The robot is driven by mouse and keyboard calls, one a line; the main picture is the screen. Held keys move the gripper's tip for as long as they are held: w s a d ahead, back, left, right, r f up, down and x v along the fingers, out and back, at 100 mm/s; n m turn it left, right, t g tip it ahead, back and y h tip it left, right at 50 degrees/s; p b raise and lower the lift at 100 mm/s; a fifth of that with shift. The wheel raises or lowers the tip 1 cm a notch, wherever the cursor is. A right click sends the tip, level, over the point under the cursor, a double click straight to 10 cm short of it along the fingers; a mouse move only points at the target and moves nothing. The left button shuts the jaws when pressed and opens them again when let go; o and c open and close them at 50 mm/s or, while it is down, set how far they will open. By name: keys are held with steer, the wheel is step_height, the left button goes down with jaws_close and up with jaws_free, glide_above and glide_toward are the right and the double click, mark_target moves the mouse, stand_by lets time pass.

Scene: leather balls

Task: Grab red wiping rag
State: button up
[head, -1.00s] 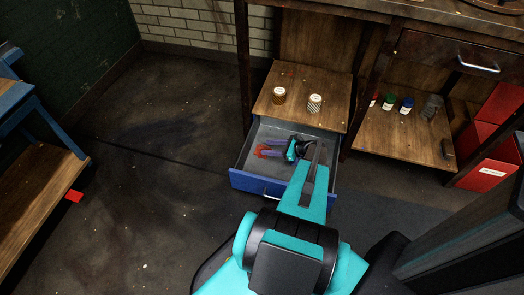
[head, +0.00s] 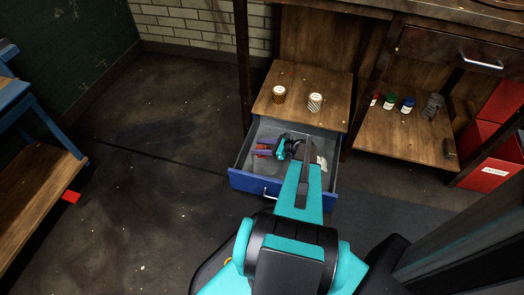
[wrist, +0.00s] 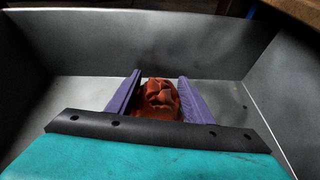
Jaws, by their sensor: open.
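The crumpled red rag (wrist: 160,98) lies on the floor of the open drawer (head: 250,182). In the wrist view it sits between the two purple fingers of my gripper (wrist: 160,78), with a finger on each side. My gripper (head: 263,147) is open and reaches low into the drawer from the right. In the head view only a little of the rag (head: 261,151) shows between the fingers. I cannot tell whether either finger touches it.
Grey drawer walls (wrist: 215,45) rise close around my gripper. A small whitish item (head: 321,162) lies at the drawer's right. Two jars (head: 279,94) (head: 314,102) stand on the wooden top above. Small bottles (head: 407,105) stand on the right shelf. The floor at left is open.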

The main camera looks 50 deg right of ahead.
stand_by(0.5)
steer(key=c, duration=1.1)
steer(key=shift+c, duration=0.2)
steer(key=shift+r+p, duration=1.55)
steer(key=shift+r, duration=3.45)
